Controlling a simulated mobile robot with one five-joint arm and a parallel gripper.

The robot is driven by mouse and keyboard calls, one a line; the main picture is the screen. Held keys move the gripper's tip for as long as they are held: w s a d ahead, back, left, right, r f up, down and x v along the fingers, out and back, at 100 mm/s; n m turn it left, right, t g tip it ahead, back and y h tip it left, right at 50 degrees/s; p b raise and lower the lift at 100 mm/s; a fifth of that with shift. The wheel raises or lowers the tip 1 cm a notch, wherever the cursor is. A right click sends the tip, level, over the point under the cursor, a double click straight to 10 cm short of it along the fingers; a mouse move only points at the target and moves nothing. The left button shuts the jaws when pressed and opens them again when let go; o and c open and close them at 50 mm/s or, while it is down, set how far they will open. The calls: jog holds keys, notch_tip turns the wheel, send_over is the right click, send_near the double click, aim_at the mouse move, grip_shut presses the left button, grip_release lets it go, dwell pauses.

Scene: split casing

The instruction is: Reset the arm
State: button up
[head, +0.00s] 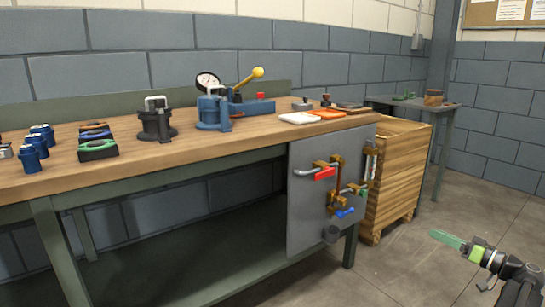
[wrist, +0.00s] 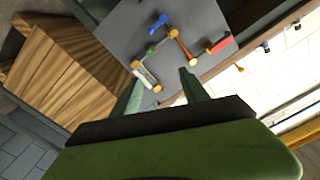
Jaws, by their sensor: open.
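My gripper (head: 447,240) is at the lower right in the head view, out in front of the bench over the floor. In the wrist view its two green fingers (wrist: 160,92) stand apart with nothing between them, so it is open and empty. Beyond the fingers is a grey panel (head: 306,218) with pipes and valves, which also shows in the wrist view (wrist: 125,25). The panel carries a red handle (head: 325,173), a blue handle (head: 345,212) and brass fittings. The gripper is apart from the panel.
A wooden workbench (head: 190,155) holds a blue pump with a yellow-knobbed lever (head: 250,77), a dark casing (head: 156,122) and several small blue parts. A wooden crate (head: 395,185) stands right of the panel. A small side table (head: 440,108) is behind. The floor around my gripper is clear.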

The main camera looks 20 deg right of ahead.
jog(key=w+a+r+n+g+y+p, duration=0.2)
jog(key=w+a+n+y+p, duration=0.1)
jog(key=w+a, duration=0.9)
jog(key=w+a+r+n+g+y+p, duration=0.2)
jog(key=w+a+y+p, duration=0.1)
jog(key=w+a, duration=0.8)
jog(key=w+a+f+n+g+y+p, duration=0.1)
jog(key=a+n+g+p, duration=0.15)
jog(key=a, duration=0.95)
jog(key=w+a+n+g+y+p, duration=0.1)
jog(key=w+a+g, duration=0.15)
jog(key=a, duration=0.95)
jog(key=s+a+f+g+h+p, duration=0.35)
jog(key=s+a, duration=0.25)
jog(key=a, duration=0.5)
jog(key=s+a+f+g+h+p, duration=0.35)
jog(key=s+a+f+g, duration=0.2)
jog(key=a, duration=0.65)
jog(key=s+d+f+m+h, duration=0.25)
jog(key=d+m+h, duration=0.35)
jog(key=d, duration=0.4)
notch_tip(320, 180, up, 38)
jog(key=p, duration=3.7)
jog(key=shift+s+a+r+t, duration=0.15)
jog(key=shift+s+a+t, duration=0.1)
jog(key=shift+s+t, duration=0.05)
